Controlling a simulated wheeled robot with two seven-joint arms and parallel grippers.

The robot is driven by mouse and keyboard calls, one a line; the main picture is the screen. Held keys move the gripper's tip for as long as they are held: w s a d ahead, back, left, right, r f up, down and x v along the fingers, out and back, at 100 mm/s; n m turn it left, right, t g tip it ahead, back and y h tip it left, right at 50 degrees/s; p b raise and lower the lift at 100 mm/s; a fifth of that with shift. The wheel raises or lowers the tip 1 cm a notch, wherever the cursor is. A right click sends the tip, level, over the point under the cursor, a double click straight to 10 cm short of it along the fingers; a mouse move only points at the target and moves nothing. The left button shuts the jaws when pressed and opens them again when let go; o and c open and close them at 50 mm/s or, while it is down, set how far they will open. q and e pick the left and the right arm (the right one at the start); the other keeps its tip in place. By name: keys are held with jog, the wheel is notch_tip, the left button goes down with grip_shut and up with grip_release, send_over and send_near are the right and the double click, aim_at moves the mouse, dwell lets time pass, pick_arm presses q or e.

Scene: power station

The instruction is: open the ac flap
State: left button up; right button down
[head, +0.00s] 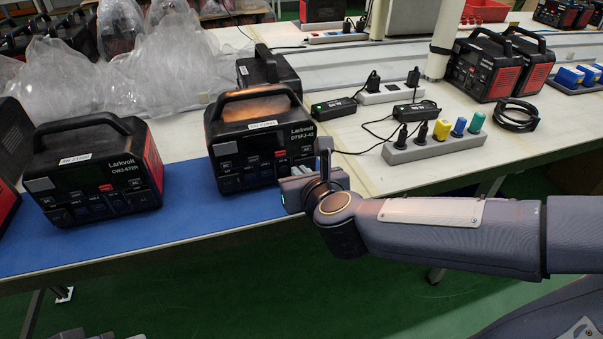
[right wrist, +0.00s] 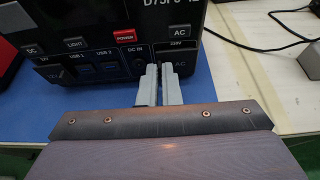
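The black power station labelled D75FJ-42 (head: 262,135) stands upright on the blue mat (head: 200,215). Its front panel (right wrist: 100,42) fills the top of the right wrist view. An AC button sits at the upper right of the panel, with a 220V marking below it. The AC flap (right wrist: 184,66) is at the lower right, partly hidden by my fingers, and looks closed. My right gripper (right wrist: 159,70) is at the flap's left part, its two grey fingers nearly together; I cannot tell whether they touch it. In the head view my right gripper (head: 300,182) is at the panel's lower right. Only a sliver of my left side shows at the bottom left edge.
A second power station (head: 90,168) stands to the left on the mat. A grey power strip (head: 435,143) with coloured plugs and black cables lies to the right. Another power station (head: 268,70) and plastic-wrapped units are behind. The mat's front strip is clear.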

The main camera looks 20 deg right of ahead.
jog(key=shift+d+y, duration=0.1)
jog(key=shift+y, duration=0.2)
